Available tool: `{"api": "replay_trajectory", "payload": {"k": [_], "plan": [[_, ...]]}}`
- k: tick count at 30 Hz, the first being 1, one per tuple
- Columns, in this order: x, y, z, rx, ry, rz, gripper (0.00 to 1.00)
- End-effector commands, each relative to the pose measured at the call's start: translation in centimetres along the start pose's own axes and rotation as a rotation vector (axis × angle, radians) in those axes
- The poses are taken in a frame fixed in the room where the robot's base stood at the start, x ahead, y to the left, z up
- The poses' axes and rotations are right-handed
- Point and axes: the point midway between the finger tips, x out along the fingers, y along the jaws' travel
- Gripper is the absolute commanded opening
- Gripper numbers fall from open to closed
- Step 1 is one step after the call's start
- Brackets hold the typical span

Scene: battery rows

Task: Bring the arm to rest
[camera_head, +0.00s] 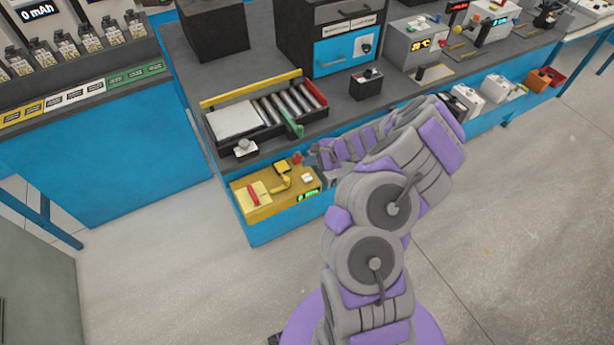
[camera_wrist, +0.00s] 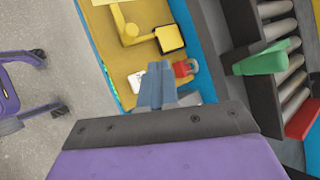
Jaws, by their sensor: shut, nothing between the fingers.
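My purple and grey arm reaches up from the bottom of the head view and bends left toward the blue bench. My gripper (camera_head: 312,158) is at the bench's front edge, just right of the yellow panel (camera_head: 250,205). In the wrist view my gripper (camera_wrist: 158,68) is shut and empty, its grey-blue fingers together. The fingers point at the yellow panel, which also shows in the wrist view (camera_wrist: 110,45), beside a small red part (camera_wrist: 183,68). I cannot tell whether they touch anything.
Behind the panel is a roller tray (camera_head: 255,140) with a green lever (camera_head: 291,122). A black block (camera_head: 366,82) stands right of it. Grey boxes (camera_head: 415,45) line the bench farther right. Battery rows (camera_head: 80,45) stand at left. The floor (camera_head: 165,250) at front left is clear.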

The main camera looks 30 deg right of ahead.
Motion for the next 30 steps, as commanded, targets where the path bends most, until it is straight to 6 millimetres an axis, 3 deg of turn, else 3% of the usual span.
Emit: {"api": "replay_trajectory", "payload": {"k": [16, 19, 23, 27, 30], "plan": [[0.0, 0.0, 0.1, -0.002, -0.001, 0.0, 0.0], [-0.1, -0.6, 1.2, -0.028, -0.016, 0.004, 0.0], [-0.6, -2.4, 6.2, -0.141, -0.08, 0.024, 0.0], [-2.1, -3.8, 14.5, -0.338, -0.18, 0.073, 0.0], [-3.7, -3.7, 20.0, -0.48, -0.238, 0.119, 0.0]]}}
